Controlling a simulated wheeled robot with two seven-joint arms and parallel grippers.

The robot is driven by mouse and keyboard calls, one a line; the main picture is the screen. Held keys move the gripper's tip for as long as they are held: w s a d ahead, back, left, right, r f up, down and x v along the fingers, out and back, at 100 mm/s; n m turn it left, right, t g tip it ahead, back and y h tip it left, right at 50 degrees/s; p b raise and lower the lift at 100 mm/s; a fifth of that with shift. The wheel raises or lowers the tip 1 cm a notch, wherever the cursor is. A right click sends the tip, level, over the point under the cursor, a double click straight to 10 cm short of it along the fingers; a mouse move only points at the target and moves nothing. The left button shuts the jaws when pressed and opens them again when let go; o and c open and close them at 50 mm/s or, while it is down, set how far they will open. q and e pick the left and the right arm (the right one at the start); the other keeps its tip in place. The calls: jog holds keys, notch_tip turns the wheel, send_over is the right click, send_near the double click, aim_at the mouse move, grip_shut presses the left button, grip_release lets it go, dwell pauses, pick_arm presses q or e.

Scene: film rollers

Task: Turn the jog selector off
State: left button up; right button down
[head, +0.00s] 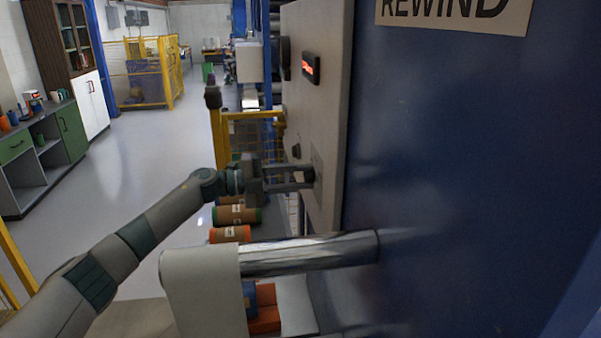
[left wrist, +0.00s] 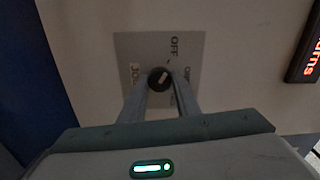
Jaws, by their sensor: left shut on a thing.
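The jog selector (left wrist: 159,79) is a small dark round knob with a light pointer mark. It sits on a grey plate (left wrist: 128,50) lettered OFF and JOG, with a third label partly hidden by a finger. The pointer leans toward the upper right of the wrist picture, roughly toward OFF; I cannot tell its exact setting. My left gripper (left wrist: 160,90) is shut on the knob, one finger on each side. In the head view my left gripper (head: 311,175) reaches the light grey control panel (head: 322,110) from the left, and its fingertips mostly hide the knob.
A red-lit display (head: 311,67) sits higher on the panel, with another dark knob (head: 296,151) below it. A blue machine wall marked REWIND (head: 450,150) fills the right. A shiny roller shaft (head: 310,254) juts out below my left arm. Floor to the left is open.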

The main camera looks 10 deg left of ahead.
jog(key=shift+d+r, duration=0.15)
jog(key=shift+d, duration=0.25)
pick_arm(q)
jog(key=o, duration=1)
jog(key=shift+o, duration=0.2)
jog(key=shift+a, duration=0.1)
jog(key=shift+s+a+f+b, duration=0.1)
jog(key=shift+s+a+b, duration=0.15)
jog(key=shift+a, duration=0.25)
jog(key=b+v, duration=0.6)
jog(key=v, duration=1)
jog(key=shift+b, duration=0.35)
pick_arm(e)
notch_tip(320, 180, down, 7)
pick_arm(q)
jog(key=shift+a, duration=0.2)
pick_arm(e)
jog(key=shift+a, duration=0.15)
